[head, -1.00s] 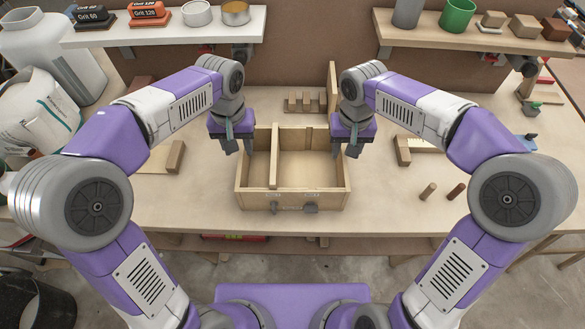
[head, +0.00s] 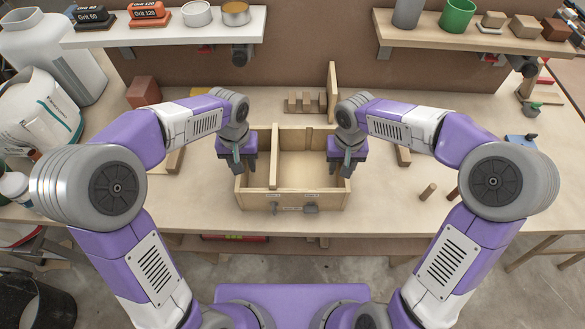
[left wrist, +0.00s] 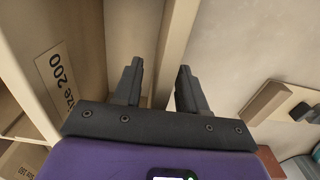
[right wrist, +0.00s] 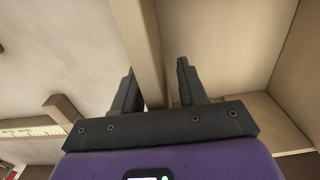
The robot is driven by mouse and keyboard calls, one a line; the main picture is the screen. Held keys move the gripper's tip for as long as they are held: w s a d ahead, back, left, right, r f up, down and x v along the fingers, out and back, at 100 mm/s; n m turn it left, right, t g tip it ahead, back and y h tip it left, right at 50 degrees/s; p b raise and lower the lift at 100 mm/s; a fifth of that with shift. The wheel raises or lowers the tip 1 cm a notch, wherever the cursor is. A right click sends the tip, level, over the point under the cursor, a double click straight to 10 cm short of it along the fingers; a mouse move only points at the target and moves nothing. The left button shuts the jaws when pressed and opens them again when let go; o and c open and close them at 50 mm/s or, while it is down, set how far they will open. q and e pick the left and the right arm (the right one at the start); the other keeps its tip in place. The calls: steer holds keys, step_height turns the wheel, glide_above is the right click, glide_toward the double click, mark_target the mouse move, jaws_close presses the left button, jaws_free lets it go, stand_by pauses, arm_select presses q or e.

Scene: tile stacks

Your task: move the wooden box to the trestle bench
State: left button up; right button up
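The wooden box (head: 290,201) is an open-topped tray with a divider, standing on the pale workbench (head: 190,213) in the middle of the head view. Its visible compartments look empty. My left gripper (head: 237,168) is at the box's left wall; in the left wrist view the wall (left wrist: 172,45) runs between the two parted fingers (left wrist: 158,82). My right gripper (head: 347,170) is at the right wall; in the right wrist view that wall (right wrist: 147,45) also runs between parted fingers (right wrist: 157,85). Gaps show beside both walls. I cannot tell which surface is the trestle bench.
Slotted wooden blocks (head: 303,101) and an upright board (head: 332,90) stand behind the box. Two short pegs (head: 427,192) lie to its right. Shelves (head: 255,22) with cans hang above. White containers (head: 40,110) crowd the left.

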arm_select(q)
jaws_close()
arm_select(e)
jaws_close()
arm_select(q)
steer(key=shift+r, duration=0.1)
arm_select(e)
steer(key=shift+r, duration=0.1)
stand_by(0.8)
